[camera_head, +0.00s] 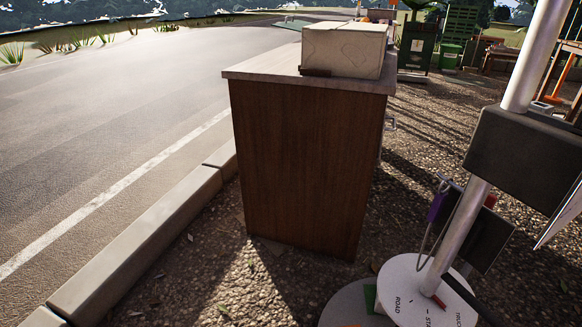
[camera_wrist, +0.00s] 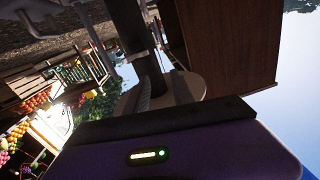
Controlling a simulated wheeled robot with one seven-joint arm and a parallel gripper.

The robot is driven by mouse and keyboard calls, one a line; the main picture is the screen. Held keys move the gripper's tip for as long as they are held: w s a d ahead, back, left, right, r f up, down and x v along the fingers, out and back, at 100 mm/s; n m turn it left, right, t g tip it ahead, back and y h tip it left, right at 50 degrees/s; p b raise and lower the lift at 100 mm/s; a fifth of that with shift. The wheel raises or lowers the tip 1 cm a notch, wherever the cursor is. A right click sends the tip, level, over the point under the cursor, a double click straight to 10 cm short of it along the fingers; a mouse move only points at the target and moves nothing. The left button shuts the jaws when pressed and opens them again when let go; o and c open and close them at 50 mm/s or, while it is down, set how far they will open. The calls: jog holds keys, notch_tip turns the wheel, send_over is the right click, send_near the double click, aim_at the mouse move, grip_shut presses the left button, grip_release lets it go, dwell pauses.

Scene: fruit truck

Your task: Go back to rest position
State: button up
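No fingers of my gripper can be made out in either view, so whether it is open or shut does not show. The head view shows no part I can be sure is my arm. Behind that are a dark post (camera_wrist: 140,45) and a pale round disc (camera_wrist: 190,86). I see no object held.
A brown wooden cabinet (camera_head: 308,165) stands on gravel, with a pale box (camera_head: 345,48) on top. It also shows in the wrist view (camera_wrist: 228,40). A curb (camera_head: 145,240) and road lie left. A pole (camera_head: 460,235) with dark boxes and a lettered round plate (camera_head: 405,290) stands right.

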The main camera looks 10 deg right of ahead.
jog(key=s+a+r+n+g+y, duration=0.1)
jog(key=s+a+r+n+y, duration=0.25)
jog(key=s+a+r, duration=0.65)
jog(key=s+a+r+n+y, duration=0.3)
jog(key=s+a+r+y, duration=0.25)
jog(key=s+r, duration=0.75)
notch_tip(320, 180, up, 38)
jog(key=w+p, duration=0.1)
jog(key=p, duration=3.6)
jog(key=shift+w, duration=0.25)
